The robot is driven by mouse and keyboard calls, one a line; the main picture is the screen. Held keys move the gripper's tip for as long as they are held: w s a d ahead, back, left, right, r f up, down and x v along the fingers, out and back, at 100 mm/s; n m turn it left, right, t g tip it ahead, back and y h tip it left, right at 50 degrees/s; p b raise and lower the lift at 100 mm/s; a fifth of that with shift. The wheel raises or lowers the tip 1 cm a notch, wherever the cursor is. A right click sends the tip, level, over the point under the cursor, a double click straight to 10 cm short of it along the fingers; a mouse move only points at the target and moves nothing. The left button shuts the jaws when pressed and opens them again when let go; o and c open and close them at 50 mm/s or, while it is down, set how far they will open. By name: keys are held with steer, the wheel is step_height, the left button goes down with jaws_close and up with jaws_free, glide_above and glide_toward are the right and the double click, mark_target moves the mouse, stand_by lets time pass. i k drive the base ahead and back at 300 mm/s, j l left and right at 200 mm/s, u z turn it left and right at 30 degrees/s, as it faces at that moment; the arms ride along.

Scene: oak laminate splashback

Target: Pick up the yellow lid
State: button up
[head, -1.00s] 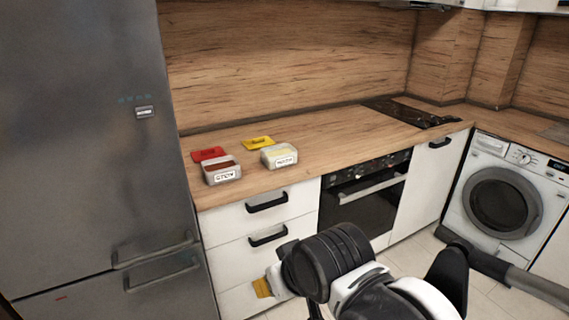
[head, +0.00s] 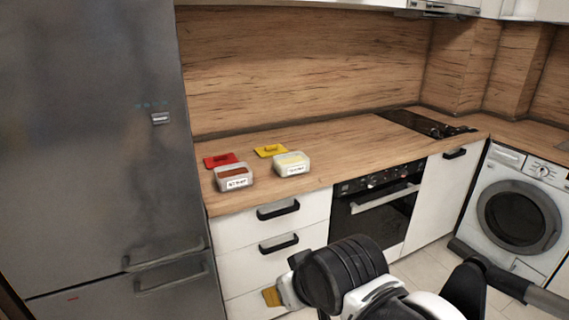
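The yellow lid (head: 270,151) lies flat on the wooden counter, behind a small labelled container (head: 292,164) with pale yellow contents. It has a small raised handle on top. My gripper (head: 272,297) is low in front of the white drawers, well below and apart from the lid. Only its orange-yellow tip shows beside my arm's white and black links, so I cannot tell whether it is open or shut.
A red lid (head: 220,160) and a container with reddish contents (head: 233,178) stand to the left on the counter (head: 340,148). A grey fridge (head: 100,150) borders the counter's left end. Drawer handles (head: 278,210) stick out below. The counter right of the containers is clear up to the black hob (head: 425,124).

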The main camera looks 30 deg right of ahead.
mark_target(268, 151)
steer(key=i+l, duration=0.5)
steer(key=i, duration=0.15)
steer(key=i+l, duration=1)
steer(key=i, duration=0.25)
